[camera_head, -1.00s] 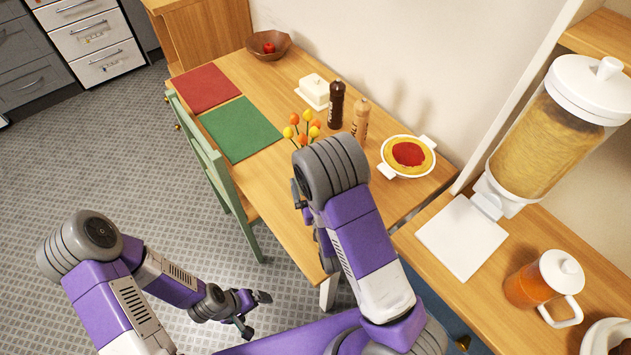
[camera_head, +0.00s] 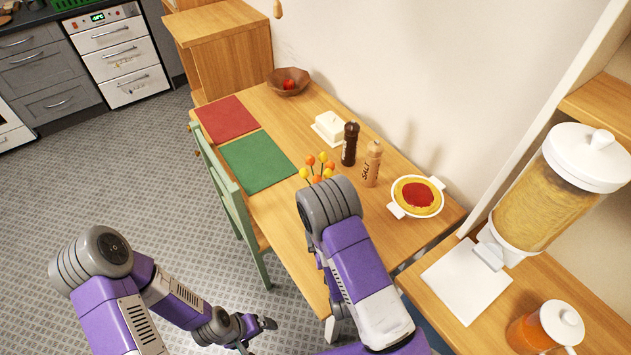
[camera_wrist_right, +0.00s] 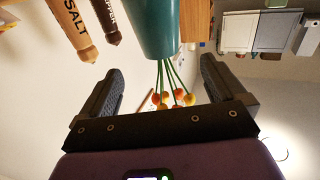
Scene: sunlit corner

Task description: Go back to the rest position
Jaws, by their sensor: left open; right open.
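My left gripper (camera_head: 256,331) hangs low at the left, open and empty over the grey floor, beside the table. My right arm reaches over the table's near part, and its forearm hides the right gripper in the head view. In the right wrist view, my right gripper (camera_wrist_right: 160,88) is open, its two dark fingers wide apart. A teal vase (camera_wrist_right: 148,28) with orange and yellow flowers (camera_wrist_right: 172,99) shows between and beyond the fingers, seen upside down. Nothing is held. In the head view only the flowers (camera_head: 317,168) show above my right arm.
The wooden table (camera_head: 285,215) bears a dark pepper mill (camera_head: 349,145), a salt mill (camera_head: 371,165), a pie dish (camera_head: 417,196), a butter dish (camera_head: 328,128), a bowl (camera_head: 289,82) and red and green mats. A green chair (camera_head: 228,190) stands at its left edge. The floor left is clear.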

